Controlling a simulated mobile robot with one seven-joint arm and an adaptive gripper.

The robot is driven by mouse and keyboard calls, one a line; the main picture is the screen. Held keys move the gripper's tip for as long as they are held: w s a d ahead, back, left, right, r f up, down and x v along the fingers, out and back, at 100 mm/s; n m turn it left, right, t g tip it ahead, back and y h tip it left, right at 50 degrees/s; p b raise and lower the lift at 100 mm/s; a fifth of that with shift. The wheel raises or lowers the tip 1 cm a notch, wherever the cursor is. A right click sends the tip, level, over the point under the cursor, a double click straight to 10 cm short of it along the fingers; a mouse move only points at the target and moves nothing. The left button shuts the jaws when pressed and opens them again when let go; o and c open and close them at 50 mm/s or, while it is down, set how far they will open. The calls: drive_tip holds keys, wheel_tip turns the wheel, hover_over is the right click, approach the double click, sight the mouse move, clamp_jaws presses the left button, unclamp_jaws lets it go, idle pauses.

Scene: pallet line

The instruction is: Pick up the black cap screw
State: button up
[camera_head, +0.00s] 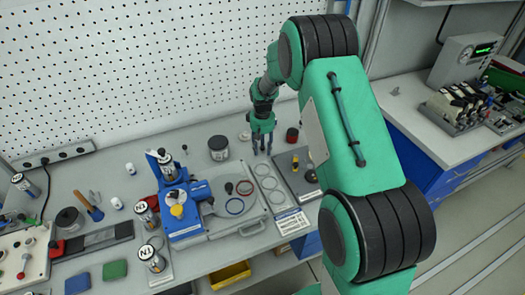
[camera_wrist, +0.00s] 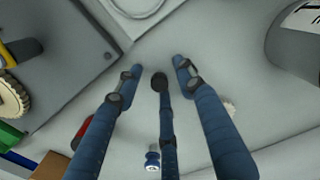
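My gripper (camera_head: 263,147) points down over the grey bench, beside the dark tray and in front of the pegboard. In the wrist view my gripper (camera_wrist: 157,67) has three blue fingers spread apart, with bare bench between the two outer tips. A dark round end shows at the tip of the middle finger; I cannot tell whether it is part of the finger or the black cap screw. I cannot make out the cap screw for certain in either view.
A dark tray (camera_head: 287,180) holds a yellow-topped part. A grey plate with rings (camera_head: 262,207) and a blue machine (camera_head: 182,222) lie to the left.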

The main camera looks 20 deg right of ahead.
sight(263, 148)
drive_tip(key=c, duration=0.9)
drive_tip(key=shift+r, duration=0.1)
drive_tip(key=shift+r, duration=0.5)
drive_tip(key=shift+s+r+p, duration=0.15)
drive_tip(key=shift+r+p, duration=0.15)
drive_tip(key=shift+r, duration=0.35)
drive_tip(key=shift+s+r+p, duration=0.15)
drive_tip(key=shift+r+p, duration=0.15)
drive_tip(key=shift+r, duration=0.3)
drive_tip(key=s, duration=0.5)
drive_tip(key=s+a+r+p, duration=0.1)
drive_tip(key=s, duration=0.4)
drive_tip(key=s+a+p, duration=0.1)
drive_tip(key=s, duration=0.4)
drive_tip(key=shift+s+a+r, duration=0.1)
drive_tip(key=shift+a+r, duration=0.05)
drive_tip(key=shift+a, duration=0.1)
